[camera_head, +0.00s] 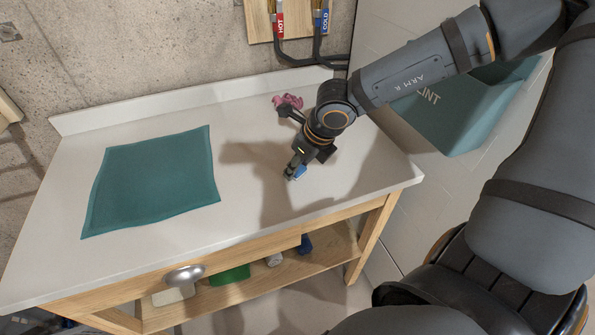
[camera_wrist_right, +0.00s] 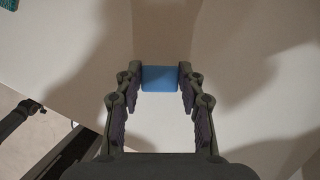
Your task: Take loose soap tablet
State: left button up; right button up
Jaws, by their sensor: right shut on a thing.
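The soap tablet is a small blue block (camera_wrist_right: 160,78), seen in the right wrist view between the two fingertips of my right gripper (camera_wrist_right: 160,84). The fingers press on its left and right sides. In the head view my right gripper (camera_head: 293,172) is over the right part of the white table, and a bit of the blue tablet (camera_head: 300,171) shows beside the fingers. I cannot tell whether the tablet touches the table top. My left gripper is not in view.
A teal cloth (camera_head: 155,182) lies flat on the left of the white table (camera_head: 245,215). A crumpled pink thing (camera_head: 288,101) lies at the back. A shelf below holds a green item (camera_head: 230,275). The table's middle front is clear.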

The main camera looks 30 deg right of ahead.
notch_tip(320, 180, up, 10)
jog(key=shift+r+p, duration=0.1)
jog(key=shift+p, duration=0.8)
